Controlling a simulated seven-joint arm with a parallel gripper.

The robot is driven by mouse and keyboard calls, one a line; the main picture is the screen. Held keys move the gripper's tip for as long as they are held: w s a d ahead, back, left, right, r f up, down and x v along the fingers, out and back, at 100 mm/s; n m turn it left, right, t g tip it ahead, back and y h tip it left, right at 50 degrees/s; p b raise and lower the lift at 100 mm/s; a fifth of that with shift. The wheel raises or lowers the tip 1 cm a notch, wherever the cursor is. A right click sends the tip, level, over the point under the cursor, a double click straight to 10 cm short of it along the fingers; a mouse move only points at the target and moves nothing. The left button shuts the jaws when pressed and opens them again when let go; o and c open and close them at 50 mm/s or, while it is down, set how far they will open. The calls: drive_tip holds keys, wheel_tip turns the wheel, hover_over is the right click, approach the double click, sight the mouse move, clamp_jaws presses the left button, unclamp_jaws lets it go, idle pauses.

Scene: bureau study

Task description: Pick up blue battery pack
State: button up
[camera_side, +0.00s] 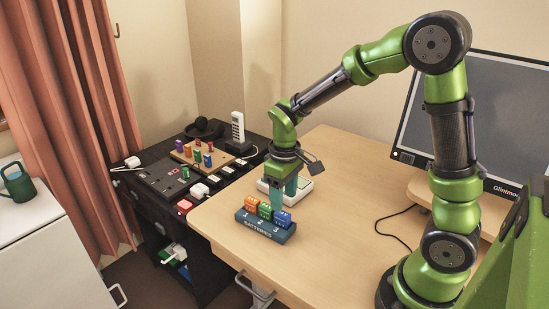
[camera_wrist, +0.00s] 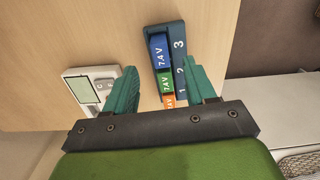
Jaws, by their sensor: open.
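The blue battery pack (camera_side: 282,218) sits in the right slot, marked 3, of a dark battery holder (camera_side: 262,231) on the desk. In the wrist view the blue pack (camera_wrist: 159,52) is at the far end of the row, marked 7.4V. A green pack (camera_side: 265,211) is in the middle slot and an orange pack (camera_side: 251,204) in the left slot. My gripper (camera_wrist: 162,85) is open and empty, its teal fingers spread to either side of the row in the wrist view. In the side view my gripper (camera_side: 284,196) is above and behind the holder, apart from the blue pack.
A white device with a screen (camera_side: 302,186) lies on the desk behind my gripper. A monitor (camera_side: 465,120) stands at the back right, with a black cable (camera_side: 395,213) on the desk. A black cabinet (camera_side: 165,190) at left carries a phone (camera_side: 238,130) and small items. The desk's front is clear.

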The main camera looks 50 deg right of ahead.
sight(283, 213)
wheel_tip(283, 213, down, 6)
drive_tip(key=shift+w+r, duration=0.1)
drive_tip(key=shift+r, duration=0.05)
drive_tip(key=shift+c, duration=0.3)
drive_tip(key=c, duration=1)
